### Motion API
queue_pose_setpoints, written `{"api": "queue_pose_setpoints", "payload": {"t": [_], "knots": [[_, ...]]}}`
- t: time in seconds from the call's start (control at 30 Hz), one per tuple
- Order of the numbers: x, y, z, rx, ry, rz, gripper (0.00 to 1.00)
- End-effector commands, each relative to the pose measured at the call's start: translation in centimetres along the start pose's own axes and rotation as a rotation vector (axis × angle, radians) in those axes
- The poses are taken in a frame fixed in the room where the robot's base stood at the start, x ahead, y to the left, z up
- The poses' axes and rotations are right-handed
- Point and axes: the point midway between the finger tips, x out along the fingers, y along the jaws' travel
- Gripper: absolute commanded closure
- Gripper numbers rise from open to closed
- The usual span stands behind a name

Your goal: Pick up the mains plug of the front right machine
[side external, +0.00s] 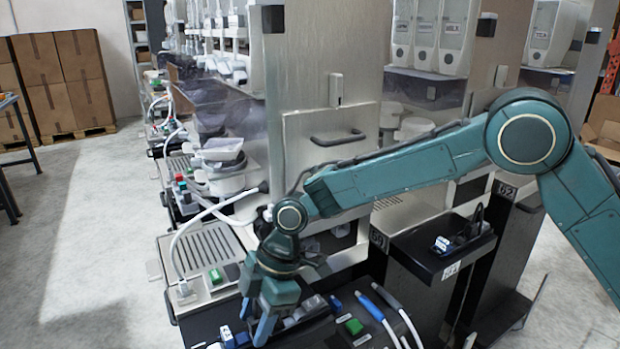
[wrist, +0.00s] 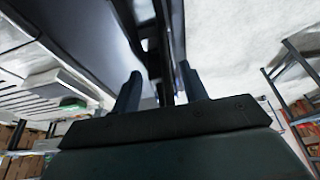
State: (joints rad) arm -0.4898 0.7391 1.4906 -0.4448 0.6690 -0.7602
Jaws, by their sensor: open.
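My gripper (side external: 256,318) is open and points down over the front edge of the near machine's dark shelf. Both its fingers (wrist: 160,92) show in the wrist view, apart, with a dark narrow part between and beyond them. A small blue and white piece (side external: 234,339) sits just below and left of the fingers; I cannot tell whether it is a plug. A small white and blue item (side external: 441,244) with a black cable lies on a black tray (side external: 424,262) to the right, apart from my gripper. I cannot tell for certain which item is the mains plug.
Blue and white pens or hoses (side external: 372,307) and a green block (side external: 353,327) lie on the shelf right of my gripper. A steel machine panel (side external: 325,70) rises behind my arm. Clear concrete floor (side external: 90,230) lies at left. Shelving (wrist: 290,95) shows in the wrist view.

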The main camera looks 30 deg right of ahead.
Motion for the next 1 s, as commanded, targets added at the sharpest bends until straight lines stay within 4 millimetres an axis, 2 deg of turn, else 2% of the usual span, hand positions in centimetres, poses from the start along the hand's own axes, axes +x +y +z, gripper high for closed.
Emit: {"api": "queue_pose_setpoints", "payload": {"t": [0.03, 0.2, 0.27, 0.67, 0.87, 1.0], "knots": [[0.0, 0.0, 0.0, 0.0, 0.0, 0.0, 0.58], [0.0, 0.0, 0.0, 0.0, 0.0, 0.0, 0.92], [0.0, 0.0, 0.0, 0.0, 0.0, 0.0, 1.0], [-0.3, 0.0, -0.1, 0.0, 0.001, 0.001, 1.0], [-1.6, 0.1, -0.7, 0.0, 0.002, 0.003, 1.0], [-3.3, 0.1, -1.4, -0.001, 0.002, 0.003, 1.0]]}}
